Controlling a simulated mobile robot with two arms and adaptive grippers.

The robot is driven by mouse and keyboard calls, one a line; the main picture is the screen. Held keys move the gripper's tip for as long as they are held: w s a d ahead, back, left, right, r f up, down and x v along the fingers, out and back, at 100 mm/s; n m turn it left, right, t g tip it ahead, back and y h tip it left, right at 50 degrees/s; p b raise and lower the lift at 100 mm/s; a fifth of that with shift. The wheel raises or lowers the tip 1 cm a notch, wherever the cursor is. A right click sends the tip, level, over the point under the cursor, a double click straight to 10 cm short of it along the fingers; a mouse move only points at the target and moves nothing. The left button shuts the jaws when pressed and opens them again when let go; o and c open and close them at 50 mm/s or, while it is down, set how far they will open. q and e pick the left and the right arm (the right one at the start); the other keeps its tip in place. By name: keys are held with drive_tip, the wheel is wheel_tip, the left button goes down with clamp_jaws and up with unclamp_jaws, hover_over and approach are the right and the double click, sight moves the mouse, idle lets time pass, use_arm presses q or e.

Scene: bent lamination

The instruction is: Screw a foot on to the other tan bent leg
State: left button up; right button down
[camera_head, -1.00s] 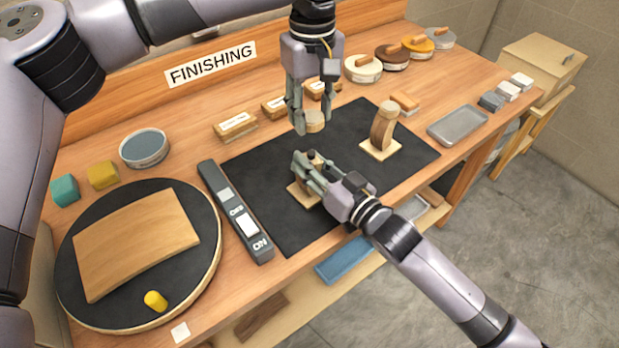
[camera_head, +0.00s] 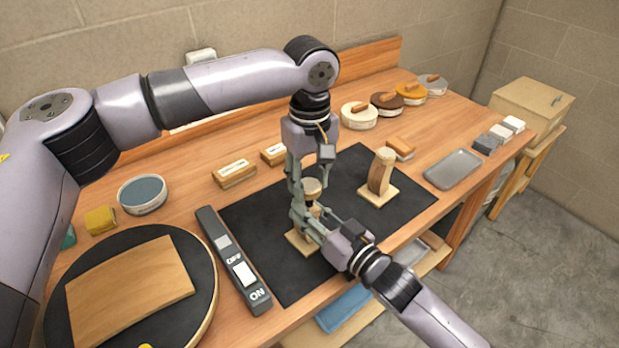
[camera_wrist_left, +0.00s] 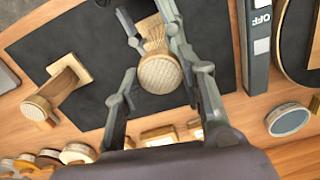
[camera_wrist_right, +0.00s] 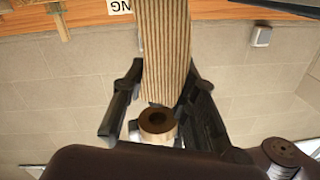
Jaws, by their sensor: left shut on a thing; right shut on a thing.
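A tan bent leg stands on a square wooden base (camera_head: 301,242) on the black mat. My right gripper (camera_head: 308,218) is shut around this leg; its striped edge (camera_wrist_right: 165,50) shows in the right wrist view. My left gripper (camera_head: 304,188) is shut on a round wooden foot (camera_head: 312,187), directly above the leg. The left wrist view shows the foot's round face (camera_wrist_left: 160,75). In the right wrist view the foot's dark hole (camera_wrist_right: 156,118) faces the leg's end. I cannot tell whether they touch. Another bent leg (camera_head: 380,175), with a round foot on top, stands on its own base.
The black mat (camera_head: 268,275) has bare room at front. A switch bar (camera_head: 232,258) lies left of it, beside a round black turntable (camera_head: 205,280) bearing a curved wooden panel. A grey tray (camera_head: 453,169) and sanding blocks (camera_head: 488,145) lie at right.

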use_arm(q)
drive_tip(key=shift+f, duration=0.9)
drive_tip(key=shift+f, duration=0.35)
drive_tip(key=shift+o, duration=0.2)
drive_tip(key=shift+f, duration=0.1)
